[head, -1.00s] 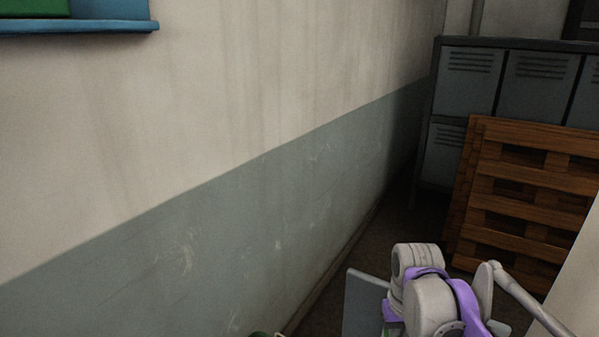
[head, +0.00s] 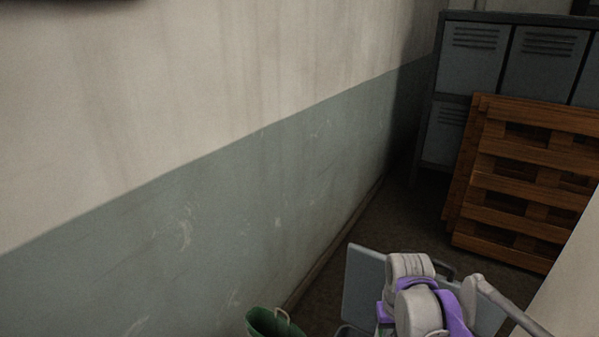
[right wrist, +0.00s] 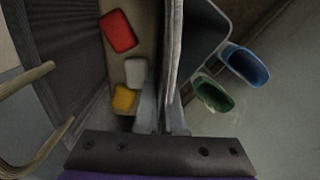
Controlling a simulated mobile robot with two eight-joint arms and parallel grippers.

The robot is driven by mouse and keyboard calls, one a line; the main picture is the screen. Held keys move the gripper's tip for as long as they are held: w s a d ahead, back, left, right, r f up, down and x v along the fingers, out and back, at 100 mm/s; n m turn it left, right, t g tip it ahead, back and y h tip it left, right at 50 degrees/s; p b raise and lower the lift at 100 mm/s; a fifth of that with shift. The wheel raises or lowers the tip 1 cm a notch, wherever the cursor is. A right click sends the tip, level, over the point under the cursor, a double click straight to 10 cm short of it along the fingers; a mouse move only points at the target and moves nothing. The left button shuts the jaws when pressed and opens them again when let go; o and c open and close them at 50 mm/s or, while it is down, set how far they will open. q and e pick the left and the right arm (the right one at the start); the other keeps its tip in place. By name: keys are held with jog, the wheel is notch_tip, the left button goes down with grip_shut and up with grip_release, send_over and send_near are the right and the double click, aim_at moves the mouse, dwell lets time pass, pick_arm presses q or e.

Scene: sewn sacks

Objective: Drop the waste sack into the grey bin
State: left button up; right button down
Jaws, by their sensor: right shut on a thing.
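My right gripper (right wrist: 162,118) is shut on a thin grey, cloth-like thing, seen edge-on, which I take to be the waste sack (right wrist: 173,55). Its full shape and its lower end are hidden. In the head view my right arm covers the gripper and sack. A grey panel, apparently part of the grey bin (head: 365,283), stands behind that arm. A blue-grey surface to the right of the sack in the right wrist view may be the same bin (right wrist: 205,35). I cannot tell whether the sack is over its opening. My left gripper is not in view.
A green bin (head: 272,323) stands by the wall, left of my arm. A blue bin (right wrist: 246,64) is beside it in the wrist view. Red (right wrist: 118,31), white (right wrist: 135,72) and yellow (right wrist: 124,98) items lie left of the sack. Pallets (head: 520,180) and lockers (head: 470,60) stand behind.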

jog(key=shift+f, duration=0.5)
jog(key=shift+w, duration=0.1)
jog(key=c, duration=0.9)
grip_release()
jog(key=shift+c, duration=0.2)
notch_tip(320, 180, up, 11)
jog(key=shift+a+f, duration=0.1)
